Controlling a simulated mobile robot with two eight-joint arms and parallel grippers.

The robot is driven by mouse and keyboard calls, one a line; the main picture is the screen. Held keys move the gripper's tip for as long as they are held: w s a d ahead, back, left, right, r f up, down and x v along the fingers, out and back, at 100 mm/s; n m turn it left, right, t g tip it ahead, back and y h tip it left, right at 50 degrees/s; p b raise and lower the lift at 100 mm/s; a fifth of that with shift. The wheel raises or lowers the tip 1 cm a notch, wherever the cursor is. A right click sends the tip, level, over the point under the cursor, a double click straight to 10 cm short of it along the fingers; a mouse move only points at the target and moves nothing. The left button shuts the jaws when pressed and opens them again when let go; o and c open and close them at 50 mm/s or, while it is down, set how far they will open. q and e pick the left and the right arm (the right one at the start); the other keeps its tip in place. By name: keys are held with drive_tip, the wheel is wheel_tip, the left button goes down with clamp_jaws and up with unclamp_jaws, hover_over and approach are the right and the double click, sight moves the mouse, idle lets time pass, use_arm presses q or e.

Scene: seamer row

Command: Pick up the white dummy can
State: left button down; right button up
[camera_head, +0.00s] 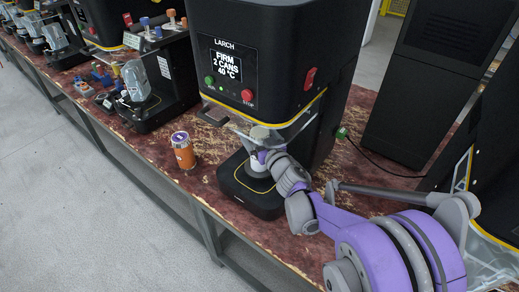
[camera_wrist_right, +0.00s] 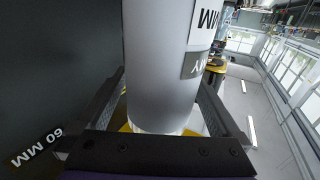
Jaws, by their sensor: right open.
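The white dummy can (camera_head: 257,168) stands upright on the black base of the LARCH machine, partly hidden by my right gripper (camera_head: 265,156). In the right wrist view the can (camera_wrist_right: 158,65) is a plain white cylinder with dark-lettered labels on its right side. My right gripper (camera_wrist_right: 161,95) is open, with one finger on either side of the can. Gaps seem to show between fingers and can, but I cannot tell if either touches. My left gripper is not in view.
The LARCH machine (camera_head: 235,30) rises around the can, with a clear guard beside it. More machines and small parts line the bench further left.

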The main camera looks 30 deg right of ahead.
drive_tip(key=shift+w, duration=0.1)
clamp_jaws()
idle(0.5)
